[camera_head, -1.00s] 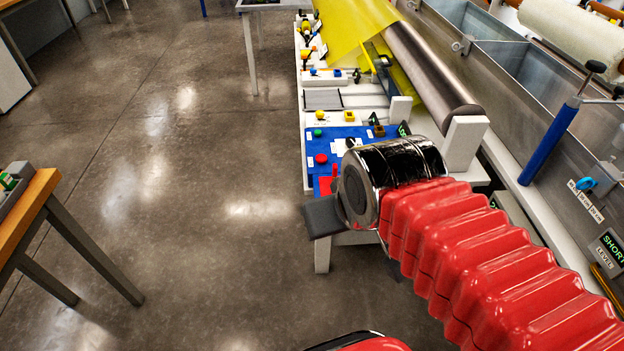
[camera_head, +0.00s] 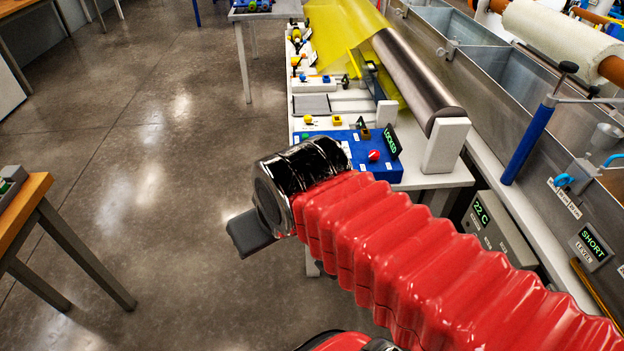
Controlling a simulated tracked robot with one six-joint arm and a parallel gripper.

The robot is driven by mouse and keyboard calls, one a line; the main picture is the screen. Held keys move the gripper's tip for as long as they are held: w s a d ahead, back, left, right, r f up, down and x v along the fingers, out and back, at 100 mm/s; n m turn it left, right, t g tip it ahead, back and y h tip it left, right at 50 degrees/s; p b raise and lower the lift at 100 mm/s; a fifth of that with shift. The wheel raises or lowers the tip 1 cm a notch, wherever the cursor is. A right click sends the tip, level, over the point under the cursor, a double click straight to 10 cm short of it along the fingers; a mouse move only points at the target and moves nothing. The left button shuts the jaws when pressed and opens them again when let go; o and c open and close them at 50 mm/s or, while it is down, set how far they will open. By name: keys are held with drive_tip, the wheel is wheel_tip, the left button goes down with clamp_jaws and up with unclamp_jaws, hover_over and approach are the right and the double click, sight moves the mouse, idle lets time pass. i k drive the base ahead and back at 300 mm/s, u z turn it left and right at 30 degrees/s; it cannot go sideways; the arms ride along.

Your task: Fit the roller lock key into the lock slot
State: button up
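My gripper (camera_head: 250,232) is in the head view at the end of my red arm. Only one dark grey jaw part shows below the black wrist, so its opening and any hold are hidden. It is at the left, near edge of the bench, over the floor side in the picture. A blue panel (camera_head: 352,146) lies beyond the wrist, partly covered by it. A small brown block with a dark opening (camera_head: 365,134) sits on it, possibly the lock slot. A sign reading LOCKED (camera_head: 391,142) stands beside it. I cannot make out the roller lock key.
A steel roller (camera_head: 415,80) ends at a white support block (camera_head: 445,145) right of the panel. A red knob (camera_head: 374,155) is on the panel. Metal tanks (camera_head: 490,60) stand at the right. A wooden table (camera_head: 30,200) is at the left, with clear floor between.

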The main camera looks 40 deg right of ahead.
sight(358, 144)
drive_tip(key=z, duration=0.1)
drive_tip(key=i, duration=1)
drive_tip(key=u, duration=0.1)
